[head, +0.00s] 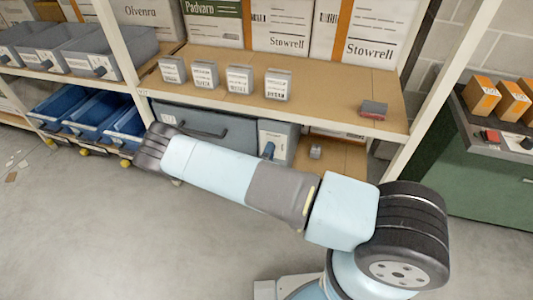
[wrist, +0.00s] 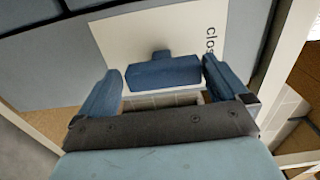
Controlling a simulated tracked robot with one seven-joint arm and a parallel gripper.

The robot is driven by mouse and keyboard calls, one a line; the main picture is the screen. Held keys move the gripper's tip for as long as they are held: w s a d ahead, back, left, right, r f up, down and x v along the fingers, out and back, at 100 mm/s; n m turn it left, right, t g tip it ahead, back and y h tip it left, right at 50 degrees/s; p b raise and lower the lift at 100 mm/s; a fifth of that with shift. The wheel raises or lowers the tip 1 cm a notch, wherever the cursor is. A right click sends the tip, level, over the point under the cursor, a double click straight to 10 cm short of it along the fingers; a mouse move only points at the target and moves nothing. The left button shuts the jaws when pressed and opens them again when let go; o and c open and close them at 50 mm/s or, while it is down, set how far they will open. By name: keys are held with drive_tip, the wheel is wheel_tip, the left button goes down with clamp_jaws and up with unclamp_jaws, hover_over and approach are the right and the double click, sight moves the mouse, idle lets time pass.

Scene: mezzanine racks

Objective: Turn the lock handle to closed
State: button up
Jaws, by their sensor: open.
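The blue lock handle (wrist: 165,74) sits on a white plate (wrist: 120,35) with partly cut-off lettering reading "clos" at its right. In the wrist view my gripper (wrist: 162,68) is open, with one blue finger on each side of the handle. The handle's bar lies crosswise between the fingertips, with small gaps showing; I cannot tell whether either finger touches it. My gripper is hidden there behind my arm.
The wooden shelf (head: 335,95) above the case carries several small labelled boxes and a grey-red block (head: 373,109). A white rack post (head: 440,90) stands to the right. Blue bins (head: 90,107) sit at the lower left. The floor in front is clear.

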drive_tip(key=v, duration=1.1)
drive_tip(key=shift+s+a, duration=0.15)
drive_tip(key=shift+s, duration=0.2)
drive_tip(key=d+r+m+g+h, duration=0.2)
drive_tip(key=d+r+m+g, duration=0.3)
drive_tip(key=r+m, duration=0.55)
drive_tip(key=d+r+m+g+h, duration=0.1)
drive_tip(key=d+r+m+g, duration=0.35)
drive_tip(key=r+m, duration=0.6)
drive_tip(key=d+r+m+g+h, duration=0.2)
drive_tip(key=d+r+m+g, duration=0.5)
drive_tip(key=r, duration=0.6)
drive_tip(key=s+d+r+m+t+y, duration=0.2)
drive_tip(key=s+r+m+y, duration=0.3)
drive_tip(key=s+r+m, duration=0.5)
drive_tip(key=s+d+r+m+t+y, duration=0.2)
drive_tip(key=s+r+m+y, duration=0.4)
drive_tip(key=s+r+m, duration=0.5)
drive_tip(key=shift+s+d+r+m+t, duration=0.2)
drive_tip(key=shift+s+r+m+t, duration=0.3)
drive_tip(key=shift+r, duration=1.7)
drive_tip(key=shift+w, duration=0.15)
